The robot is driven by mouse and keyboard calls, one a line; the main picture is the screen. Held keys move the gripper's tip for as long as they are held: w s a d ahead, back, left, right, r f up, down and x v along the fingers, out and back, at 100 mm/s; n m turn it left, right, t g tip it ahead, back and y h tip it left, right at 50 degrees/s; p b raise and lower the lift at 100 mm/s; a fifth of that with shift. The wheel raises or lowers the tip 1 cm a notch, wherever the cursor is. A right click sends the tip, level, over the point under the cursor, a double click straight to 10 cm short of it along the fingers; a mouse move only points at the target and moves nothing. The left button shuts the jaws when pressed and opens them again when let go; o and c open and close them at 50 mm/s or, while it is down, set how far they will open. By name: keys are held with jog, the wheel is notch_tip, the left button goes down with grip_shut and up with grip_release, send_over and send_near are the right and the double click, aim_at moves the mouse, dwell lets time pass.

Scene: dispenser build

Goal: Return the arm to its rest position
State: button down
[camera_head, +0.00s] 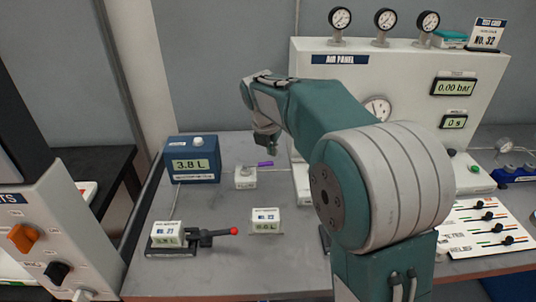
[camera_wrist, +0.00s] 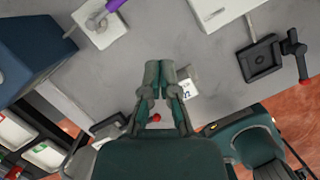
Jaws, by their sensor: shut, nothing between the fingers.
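My arm (camera_head: 330,115) is raised and bent over the workbench (camera_head: 225,280), reaching toward the back left in the head view. My gripper (camera_head: 268,152) hangs at its end above the bench, partly hidden by the arm. In the wrist view, my gripper (camera_wrist: 160,68) has its two fingertips together with nothing between them. It looks clear of the objects below.
A blue 3.8 L box (camera_head: 193,160) and a small white block with a purple piece (camera_head: 265,164) stand behind left. A red-knobbed lever device (camera_head: 233,231) and a labelled white block (camera_head: 266,220) sit in front. The air panel (camera_head: 340,60) stands behind.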

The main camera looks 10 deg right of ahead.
jog(key=s+d+r+m+t+y, duration=0.1)
jog(key=s+r+m, duration=0.2)
jog(key=s+m, duration=0.45)
jog(key=s+d+r+m, duration=0.1)
jog(key=s+r+m, duration=0.1)
jog(key=s+m, duration=0.5)
jog(key=s+f+m+t, duration=0.1)
jog(key=s+f+m, duration=0.1)
jog(key=s+m, duration=0.5)
jog(key=s+f+m+y, duration=0.1)
jog(key=s+m, duration=0.6)
jog(key=s, duration=0.3)
jog(key=shift+f+t, duration=0.4)
jog(key=shift+w, duration=0.1)
dwell(4.3)
